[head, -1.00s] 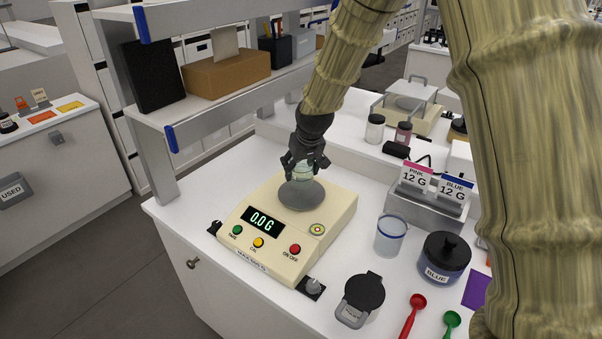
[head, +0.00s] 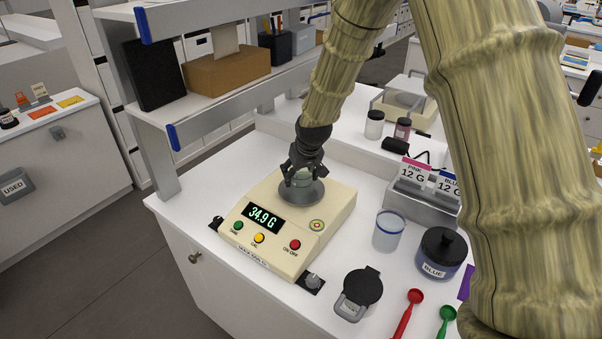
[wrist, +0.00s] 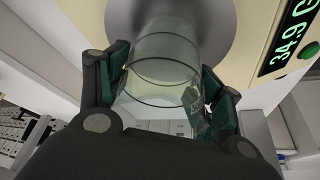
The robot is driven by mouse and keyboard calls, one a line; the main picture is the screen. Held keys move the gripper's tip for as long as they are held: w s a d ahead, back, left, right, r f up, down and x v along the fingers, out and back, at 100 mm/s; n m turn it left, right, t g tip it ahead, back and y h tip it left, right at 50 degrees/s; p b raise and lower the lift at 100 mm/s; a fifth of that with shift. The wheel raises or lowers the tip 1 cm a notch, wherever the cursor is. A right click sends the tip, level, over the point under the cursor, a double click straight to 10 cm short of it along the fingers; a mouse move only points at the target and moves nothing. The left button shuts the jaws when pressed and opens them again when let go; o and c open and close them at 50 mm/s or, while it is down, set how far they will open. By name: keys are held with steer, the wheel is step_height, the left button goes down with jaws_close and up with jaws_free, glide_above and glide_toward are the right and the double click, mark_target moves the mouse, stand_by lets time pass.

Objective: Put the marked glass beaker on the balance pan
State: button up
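A clear, faintly green glass beaker (head: 301,179) stands on the round grey pan (head: 312,196) of the cream balance (head: 335,205). The balance display reads 34.9 G. My gripper (head: 302,172) comes down over the beaker from above and behind. In the wrist view the beaker (wrist: 162,65) sits between my two fingers (wrist: 165,90), which lie close against its sides. The pan (wrist: 220,25) shows behind its base. No clear mark can be read on the beaker from here.
A shelf (head: 220,95) runs along the left.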

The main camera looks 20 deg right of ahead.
steer(key=shift+o, duration=1.3)
steer(key=shift+r, duration=0.25)
steer(key=b+v, duration=0.3)
steer(key=v, duration=0.8)
steer(key=shift+r, duration=0.4)
